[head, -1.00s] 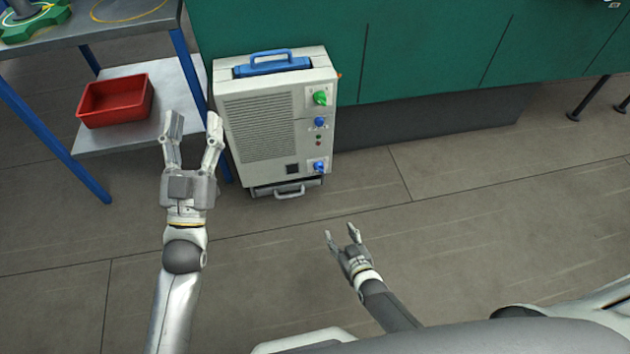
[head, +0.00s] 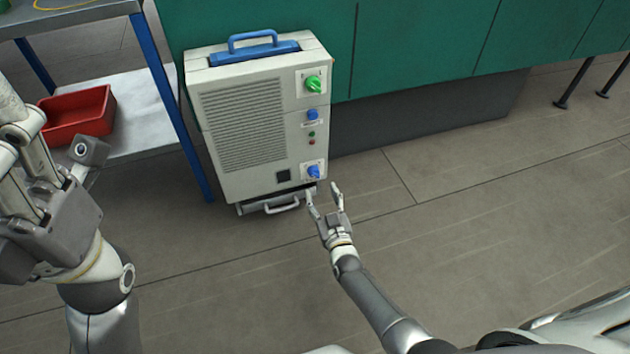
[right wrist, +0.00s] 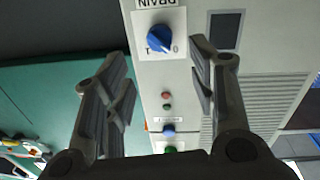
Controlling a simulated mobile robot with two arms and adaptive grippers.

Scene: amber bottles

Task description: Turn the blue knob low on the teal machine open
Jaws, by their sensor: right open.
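The machine (head: 245,125) is a pale grey box with a blue top handle, standing against a teal cabinet. Its low blue knob (head: 314,172) sits on a white plate at the lower right of the front. In the right wrist view the knob (right wrist: 159,38) is under an upside-down "DRAIN" label, its pointer tilted toward the lower right, near a "0" mark. My right gripper (head: 324,192) is open and empty, just below and in front of the knob, apart from it. In the right wrist view the knob lies between the fingers' directions. My left gripper (head: 55,150) is open at the left.
Above the low knob are a blue button-like knob (head: 312,115), small green and red lights, and a green knob (head: 313,84). A drawer handle (head: 282,206) juts out below. A blue-legged shelf with a red bin (head: 78,115) stands left.

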